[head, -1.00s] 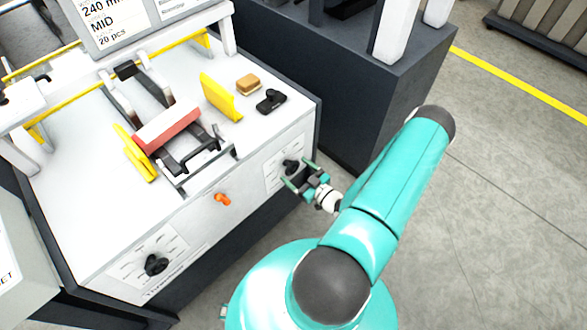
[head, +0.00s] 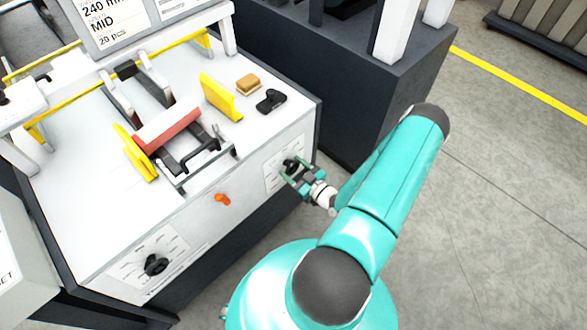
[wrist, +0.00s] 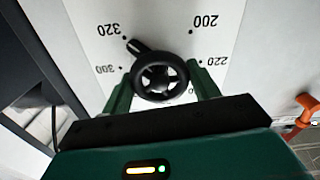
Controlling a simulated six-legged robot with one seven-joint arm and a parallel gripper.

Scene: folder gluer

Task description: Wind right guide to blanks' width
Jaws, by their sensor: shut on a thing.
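The right handwheel, a black spoked wheel (wrist: 161,78), sits on the front panel's right dial (wrist: 172,22). In the wrist view the dial is upside down, with 320, 300, 200 and 220 readable; the wheel's black pointer is close to the 320 mark. My gripper (head: 291,169) is at this wheel, with its green fingers on either side of the rim, shut on it. The right guide, a yellow plate (head: 221,97), stands on the white machine top, apart from the red blanks (head: 167,128). The left yellow guide (head: 135,153) stands by the blanks' left end.
A sign (head: 103,22) reads 240 mm, MID, 20 pcs. An orange lever (head: 222,200) and a left dial with a black knob (head: 155,264) are on the front panel. A tan block (head: 249,85) and a black device (head: 271,101) lie on top. Open floor lies right.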

